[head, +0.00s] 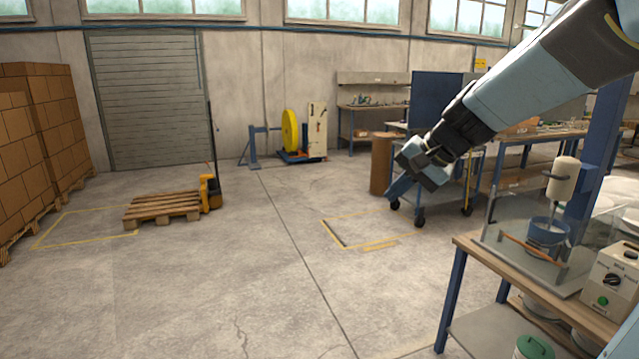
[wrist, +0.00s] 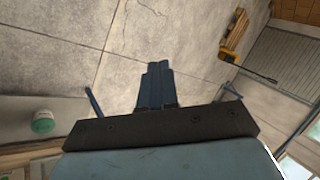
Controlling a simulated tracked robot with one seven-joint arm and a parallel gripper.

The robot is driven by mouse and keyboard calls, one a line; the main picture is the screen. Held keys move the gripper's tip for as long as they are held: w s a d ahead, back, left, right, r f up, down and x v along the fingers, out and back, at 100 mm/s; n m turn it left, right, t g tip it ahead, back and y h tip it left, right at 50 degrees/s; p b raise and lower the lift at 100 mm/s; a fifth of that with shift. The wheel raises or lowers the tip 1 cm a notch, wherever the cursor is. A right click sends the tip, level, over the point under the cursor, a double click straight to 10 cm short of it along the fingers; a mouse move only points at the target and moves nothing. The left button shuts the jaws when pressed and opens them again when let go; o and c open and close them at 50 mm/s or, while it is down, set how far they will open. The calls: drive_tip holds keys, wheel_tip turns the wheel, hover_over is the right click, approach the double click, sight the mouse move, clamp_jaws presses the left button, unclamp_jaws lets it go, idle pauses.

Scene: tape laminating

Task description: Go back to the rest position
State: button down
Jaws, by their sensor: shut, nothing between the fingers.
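My gripper (head: 400,190) hangs at the end of my arm, right of the middle in the head view. It is in the air over the open floor, left of the workbench and in front of the blue wheeled cart. In the wrist view, its fingers (wrist: 155,84) lie close together, pointing at the bare floor. The gripper is shut and holds nothing.
A workbench (head: 466,241) with a clear-walled machine stands at the right. A blue cart (head: 452,203) and a brown drum (head: 381,163) stand behind my gripper. A pallet (head: 163,207) with a yellow pallet jack (head: 210,190) stands at the left. The middle floor is clear.

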drive_tip(key=s+d+n+h, duration=0.2)
drive_tip(key=s+d+h, duration=0.1)
drive_tip(key=s, duration=0.6)
drive_tip(key=s+d+f+n+t+h, duration=0.1)
drive_tip(key=s+d+n+h, duration=0.2)
drive_tip(key=s, duration=0.6)
drive_tip(key=shift+s+d+f, duration=0.3)
drive_tip(key=shift+s+d, duration=0.1)
drive_tip(key=shift+d, duration=0.7)
